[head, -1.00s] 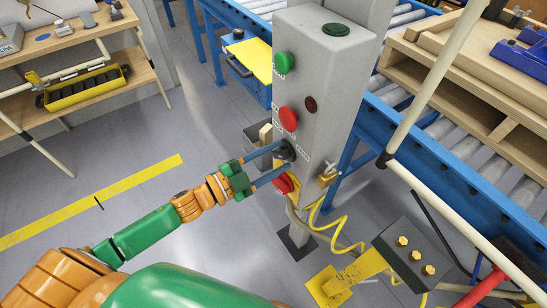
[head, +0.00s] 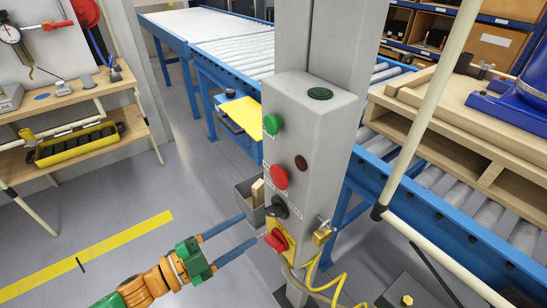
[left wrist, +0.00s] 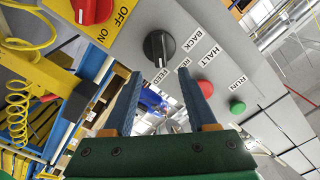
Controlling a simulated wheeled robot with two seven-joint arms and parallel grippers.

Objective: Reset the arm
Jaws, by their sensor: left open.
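My left gripper (head: 246,228) is open, with its two blue fingers pointing at the grey control box (head: 313,165) on the post. In the left wrist view the fingers (left wrist: 159,90) stand apart, with the black selector knob (left wrist: 159,48) just beyond and between their tips. They look empty and clear of the knob. In the head view the black knob (head: 277,207) sits below the red button (head: 279,177) and green button (head: 272,124). A red rotary switch (head: 276,240) on a yellow plate is below it. My right gripper is not seen.
A brass padlock (head: 323,233) hangs at the box's side. A yellow coiled cable (head: 335,285) runs below. A cream rail (head: 430,105) stands right, before the blue roller conveyor (head: 450,220).

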